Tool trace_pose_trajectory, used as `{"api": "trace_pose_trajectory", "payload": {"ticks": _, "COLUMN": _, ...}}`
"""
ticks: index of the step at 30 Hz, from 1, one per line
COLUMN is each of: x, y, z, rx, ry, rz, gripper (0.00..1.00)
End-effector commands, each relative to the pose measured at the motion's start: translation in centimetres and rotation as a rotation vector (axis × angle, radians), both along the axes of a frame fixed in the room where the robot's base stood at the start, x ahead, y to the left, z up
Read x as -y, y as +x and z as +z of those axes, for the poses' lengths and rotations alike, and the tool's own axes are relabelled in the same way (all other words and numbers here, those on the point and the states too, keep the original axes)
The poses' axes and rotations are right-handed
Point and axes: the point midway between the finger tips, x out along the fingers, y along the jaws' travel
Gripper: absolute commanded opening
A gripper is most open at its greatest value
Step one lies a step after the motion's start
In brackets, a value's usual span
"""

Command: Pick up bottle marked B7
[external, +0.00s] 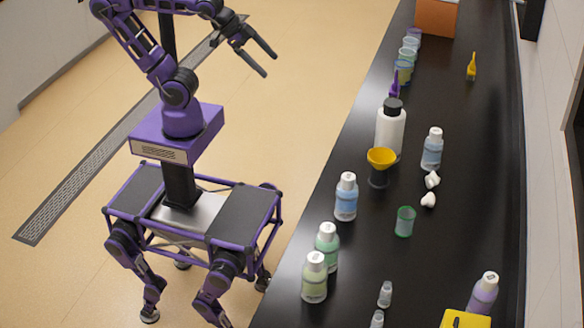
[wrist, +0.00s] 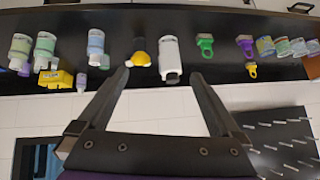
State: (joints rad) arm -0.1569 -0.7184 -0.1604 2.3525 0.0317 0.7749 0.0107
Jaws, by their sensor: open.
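Several capped bottles stand on the black bench, and I cannot read a B7 mark on any of them. In the external view there are a blue bottle (external: 346,200), a second blue bottle (external: 432,153), two green bottles (external: 326,248) (external: 314,282) at the near left edge and a purple bottle (external: 483,297) at the near right. Pale labelled bottles also show at the upper left of the wrist view (wrist: 45,50). My gripper (external: 269,66) is open and empty, raised over the floor left of the bench; its two fingers spread apart in the wrist view (wrist: 158,75).
A large white bottle (external: 390,135) with a black cap stands mid-bench beside a yellow funnel (external: 382,157). Nearby are a green cup (external: 405,221), white pieces (external: 430,190) and small vials (external: 385,295). A yellow box (external: 465,320) is nearest, an orange box (external: 437,18) farthest.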

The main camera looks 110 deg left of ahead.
Motion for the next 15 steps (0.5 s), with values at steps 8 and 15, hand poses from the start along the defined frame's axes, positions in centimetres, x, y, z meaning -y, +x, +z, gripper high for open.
{"api": "trace_pose_trajectory", "payload": {"ticks": 8, "x": 0.1, "y": -5.4, "z": -6.6, "rx": -0.227, "ry": -0.145, "rz": -0.009, "gripper": 1.00}}
{"api": "trace_pose_trajectory", "payload": {"ticks": 15, "x": 0.1, "y": -5.6, "z": -6.8, "rx": -0.234, "ry": -0.149, "rz": -0.008, "gripper": 0.83}}
